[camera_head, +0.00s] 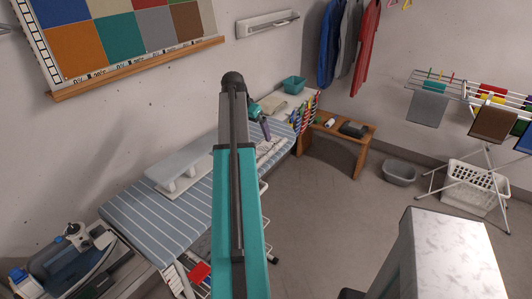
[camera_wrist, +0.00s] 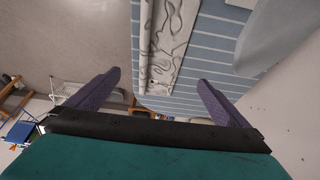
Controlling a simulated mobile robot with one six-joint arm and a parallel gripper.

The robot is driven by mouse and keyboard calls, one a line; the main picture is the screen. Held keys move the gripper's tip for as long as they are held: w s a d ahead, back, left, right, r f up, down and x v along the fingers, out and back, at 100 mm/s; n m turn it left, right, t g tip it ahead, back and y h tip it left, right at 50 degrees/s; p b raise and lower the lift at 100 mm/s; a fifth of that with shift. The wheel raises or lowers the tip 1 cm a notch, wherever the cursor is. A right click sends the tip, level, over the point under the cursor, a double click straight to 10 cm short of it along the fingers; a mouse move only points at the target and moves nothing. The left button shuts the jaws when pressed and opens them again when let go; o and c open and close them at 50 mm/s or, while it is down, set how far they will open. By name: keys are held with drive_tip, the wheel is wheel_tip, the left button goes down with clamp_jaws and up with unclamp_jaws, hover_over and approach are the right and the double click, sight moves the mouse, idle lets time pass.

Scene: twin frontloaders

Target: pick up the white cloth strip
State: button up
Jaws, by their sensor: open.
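The white cloth strip (camera_wrist: 165,40) lies on the striped ironing board (camera_wrist: 210,62) in the wrist view. It is pale with grey curving lines and has straight long edges. In the head view the strip (camera_head: 271,148) lies near the far end of the board (camera_head: 135,215), partly hidden by my arm. My gripper (camera_wrist: 159,77) is open, with its purple fingers spread wide on either side of the strip's near end and nothing between them held. In the head view my gripper (camera_head: 265,129) is over the far part of the board; its gap to the strip is unclear.
A grey sleeve board (camera_head: 185,165) stands on the ironing board, left of my arm. An iron (camera_head: 75,250) is at the lower left. A wooden bench (camera_head: 345,145) and a drying rack (camera_head: 470,95) stand beyond. Open floor (camera_head: 330,215) lies right of the board.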

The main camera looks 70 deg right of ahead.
drive_tip(key=p, duration=0.2)
approach(262, 152)
drive_tip(key=shift+d+f, duration=0.2)
drive_tip(key=shift+f, duration=0.4)
drive_tip(key=shift+p+x, duration=1)
drive_tip(key=shift+x, duration=0.35)
drive_tip(key=shift+p+x, duration=0.35)
drive_tip(key=shift+x, duration=0.95)
drive_tip(key=shift+r, duration=0.1)
drive_tip(key=shift+c, duration=0.4)
drive_tip(key=c, duration=0.9)
drive_tip(key=shift+r, duration=0.15)
